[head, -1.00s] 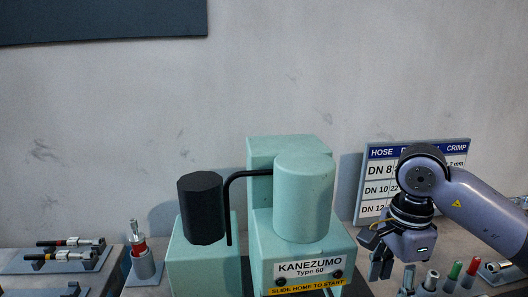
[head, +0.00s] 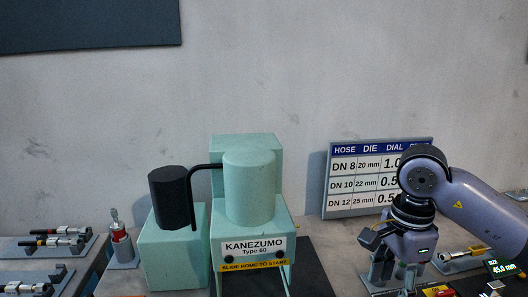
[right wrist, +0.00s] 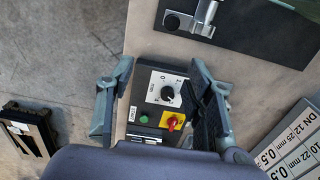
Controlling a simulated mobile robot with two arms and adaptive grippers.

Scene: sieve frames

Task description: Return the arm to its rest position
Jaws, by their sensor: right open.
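My right arm comes in from the right in the head view. Its gripper (head: 392,272) points down in front of the right part of the white dial chart (head: 343,178). In the right wrist view the gripper (right wrist: 160,72) is open, with its two fingers apart and nothing held between them. Between and beyond the fingers is a control box with a dial, a green button and a red-yellow switch (right wrist: 160,98). I cannot tell its distance from the fingertips. My left arm and gripper are not in view.
A green KANEZUMO press (head: 251,215) stands left of the arm. Hose racks (head: 85,240) and a red-banded tool in a stand (head: 123,250) are at the left.

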